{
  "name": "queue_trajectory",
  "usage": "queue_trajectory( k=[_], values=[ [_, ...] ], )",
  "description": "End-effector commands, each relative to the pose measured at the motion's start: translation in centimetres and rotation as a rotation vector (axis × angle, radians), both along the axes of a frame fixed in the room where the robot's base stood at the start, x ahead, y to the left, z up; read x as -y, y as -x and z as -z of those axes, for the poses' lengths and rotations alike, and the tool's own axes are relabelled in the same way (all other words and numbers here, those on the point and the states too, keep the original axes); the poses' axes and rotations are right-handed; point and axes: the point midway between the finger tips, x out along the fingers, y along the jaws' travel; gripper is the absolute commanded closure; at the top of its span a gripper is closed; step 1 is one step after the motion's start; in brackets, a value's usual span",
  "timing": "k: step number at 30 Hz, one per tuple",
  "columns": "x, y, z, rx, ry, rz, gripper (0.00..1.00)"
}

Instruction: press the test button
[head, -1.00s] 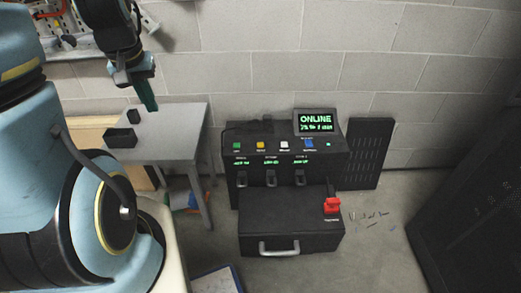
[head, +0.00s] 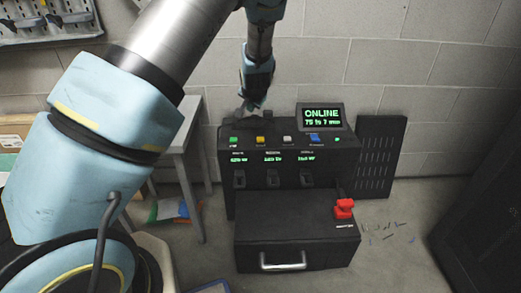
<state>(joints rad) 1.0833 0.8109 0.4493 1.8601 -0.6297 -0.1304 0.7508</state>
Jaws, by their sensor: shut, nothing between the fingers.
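The black console (head: 325,172) stands against the block wall. Its sloped top has a row of buttons: green (head: 234,142), yellow (head: 261,140), white (head: 287,138) and blue (head: 315,137). Their labels are too small to read, so I cannot tell which is the test button. The screen (head: 321,117) reads ONLINE in green. My gripper (head: 249,110) points down near the console's back left edge, above and behind the green and yellow buttons. It is shut and empty. I cannot tell its exact height over the console.
A red switch (head: 344,209) sits on the lower front box (head: 295,243), which has a metal handle. Three black levers line the console front. A grey table (head: 183,135) stands to the left, partly behind my arm. Small loose pieces lie on the floor at right.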

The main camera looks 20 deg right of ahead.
Motion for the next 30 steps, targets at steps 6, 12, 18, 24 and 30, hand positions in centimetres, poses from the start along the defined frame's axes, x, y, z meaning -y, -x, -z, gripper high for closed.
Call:
queue_trajectory(
  k=[6,12,18,24,30],
  values=[
    [3.3,0.1,2.1,0.07,-0.028,0.064,1.0],
    [3.6,0.1,2.0,0.077,-0.032,0.071,1.0],
    [3.6,0.1,2.1,0.076,-0.031,0.07,1.0],
    [3.6,0.1,2.9,0.076,-0.031,0.07,1.0],
    [3.5,0.1,5.0,0.075,-0.031,0.069,1.0]
  ],
)
